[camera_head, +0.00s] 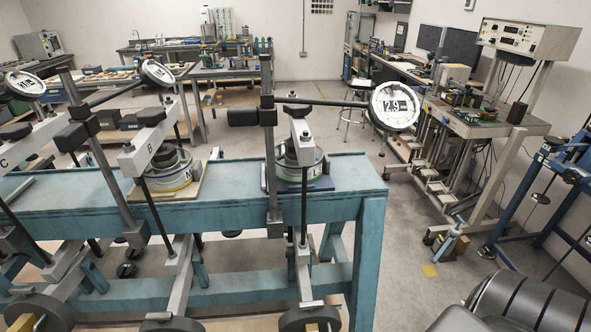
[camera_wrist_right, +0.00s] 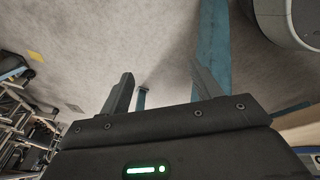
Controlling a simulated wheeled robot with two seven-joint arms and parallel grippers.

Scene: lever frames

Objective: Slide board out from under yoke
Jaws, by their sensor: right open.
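On the teal lever frame (camera_head: 345,172), a round cell (camera_head: 312,172) sits on a thin dark blue board (camera_head: 322,185) at the right station. A pale upright yoke (camera_head: 300,130) with a dark rod stands over that cell. At the middle station, a cell with a yellow band (camera_head: 170,181) sits on a tan board (camera_head: 193,191), under the yoke marked B (camera_head: 148,150). My right gripper (camera_wrist_right: 162,88) shows in the right wrist view, open and empty, with its fingers apart over the floor. My left gripper is not in view.
Dial gauges (camera_head: 395,106) stick out on arms above the frame. Counterweights (camera_head: 310,317) hang low along its front. A third station marked C stands at the left. An instrument stand (camera_head: 490,125) and a blue frame (camera_head: 565,170) stand at the right. Floor between is fairly clear.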

